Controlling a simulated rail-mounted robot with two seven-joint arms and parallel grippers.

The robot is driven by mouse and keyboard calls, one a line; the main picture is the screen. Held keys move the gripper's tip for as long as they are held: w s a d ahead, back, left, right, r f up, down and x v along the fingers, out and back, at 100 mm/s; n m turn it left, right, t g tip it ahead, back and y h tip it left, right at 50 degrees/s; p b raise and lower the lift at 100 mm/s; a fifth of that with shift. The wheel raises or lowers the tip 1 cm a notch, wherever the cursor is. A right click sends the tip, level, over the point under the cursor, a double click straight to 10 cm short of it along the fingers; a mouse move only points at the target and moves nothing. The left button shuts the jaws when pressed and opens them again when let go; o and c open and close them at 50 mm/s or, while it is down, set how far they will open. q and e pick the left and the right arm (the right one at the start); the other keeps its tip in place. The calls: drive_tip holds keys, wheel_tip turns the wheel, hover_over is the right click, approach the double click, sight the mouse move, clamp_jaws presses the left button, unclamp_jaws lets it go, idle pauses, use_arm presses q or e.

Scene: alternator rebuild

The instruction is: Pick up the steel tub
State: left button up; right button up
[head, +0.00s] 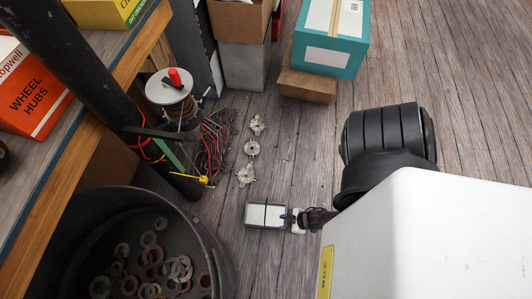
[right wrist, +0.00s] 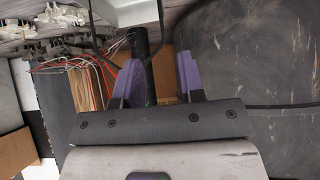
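A small rectangular tub (head: 256,215), pale inside with a dark bar across its middle and a darker rim, lies low over the wooden floor in the head view; I take it as the steel tub. My right gripper (head: 292,217) is at its right end, very close; whether they touch cannot be told. In the right wrist view the right gripper (right wrist: 158,76) has its two purple fingers apart with nothing between them. A pale block-like thing (right wrist: 130,12) at the top there may be the same tub. My left gripper is not in view.
A large dark round bin (head: 218,250) of washers stands at lower left; its wall fills the right of the wrist view. Floor is clear at upper right.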

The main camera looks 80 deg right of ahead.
drive_tip(key=b+x, duration=0.3)
drive_tip(key=x, duration=0.4)
drive_tip(key=b+x, duration=0.5)
drive_tip(key=shift+s+f, duration=0.3)
drive_tip(key=shift+w+a+f, duration=0.1)
drive_tip(key=shift+w, duration=0.2)
drive_tip(key=shift+c, duration=0.3)
drive_tip(key=shift+c, duration=1.4)
clamp_jaws()
